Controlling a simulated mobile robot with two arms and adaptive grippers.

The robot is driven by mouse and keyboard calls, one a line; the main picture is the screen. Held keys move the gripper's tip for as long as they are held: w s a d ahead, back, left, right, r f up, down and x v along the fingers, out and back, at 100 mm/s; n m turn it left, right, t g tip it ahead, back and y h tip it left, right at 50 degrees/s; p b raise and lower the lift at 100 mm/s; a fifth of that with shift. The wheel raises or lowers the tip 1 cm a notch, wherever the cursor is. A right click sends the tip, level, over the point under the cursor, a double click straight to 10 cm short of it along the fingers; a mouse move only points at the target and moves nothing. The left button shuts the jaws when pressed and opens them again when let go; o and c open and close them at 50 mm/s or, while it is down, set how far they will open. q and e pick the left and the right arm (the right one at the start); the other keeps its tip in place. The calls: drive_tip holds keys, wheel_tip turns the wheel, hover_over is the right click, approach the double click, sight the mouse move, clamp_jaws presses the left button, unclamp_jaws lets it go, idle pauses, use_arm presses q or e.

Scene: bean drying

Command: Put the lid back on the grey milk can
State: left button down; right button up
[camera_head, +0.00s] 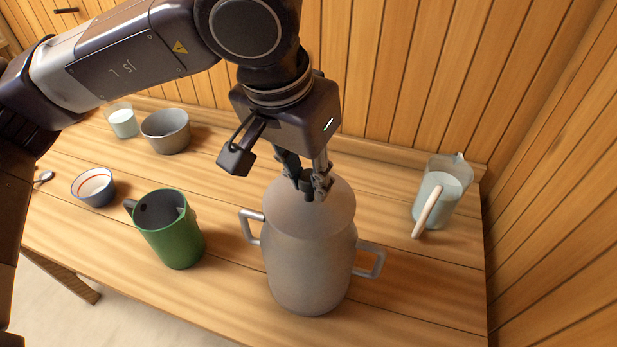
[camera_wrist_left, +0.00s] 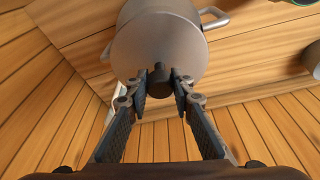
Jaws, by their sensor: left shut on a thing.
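The grey milk can (camera_head: 308,268) stands upright on the wooden table, with a handle on each side. Its grey lid (camera_head: 325,212) is over the can's mouth and hides it. I cannot tell whether the lid rests fully on the rim. My left gripper (camera_head: 308,190) comes down from above and is shut on the lid's dark knob. In the left wrist view the lid (camera_wrist_left: 150,48) shows as a round disc covering most of the can, with the knob (camera_wrist_left: 158,76) between the fingertips (camera_wrist_left: 160,84). My right gripper is not in view.
A green jug (camera_head: 178,245) stands left of the can. A small bowl (camera_head: 93,188), a grey bowl (camera_head: 166,131) and a glass of milk (camera_head: 122,121) are farther left. A clear pitcher (camera_head: 437,192) stands at the right. Wood-panelled walls close off the back and right.

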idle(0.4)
use_arm(q)
drive_tip(key=c, duration=1.6)
unclamp_jaws()
drive_tip(key=shift+o, duration=0.4)
drive_tip(key=o, duration=0.4)
drive_tip(key=shift+r, duration=0.1)
drive_tip(key=shift+r+p, duration=1.85)
drive_tip(key=shift+r, duration=1.55)
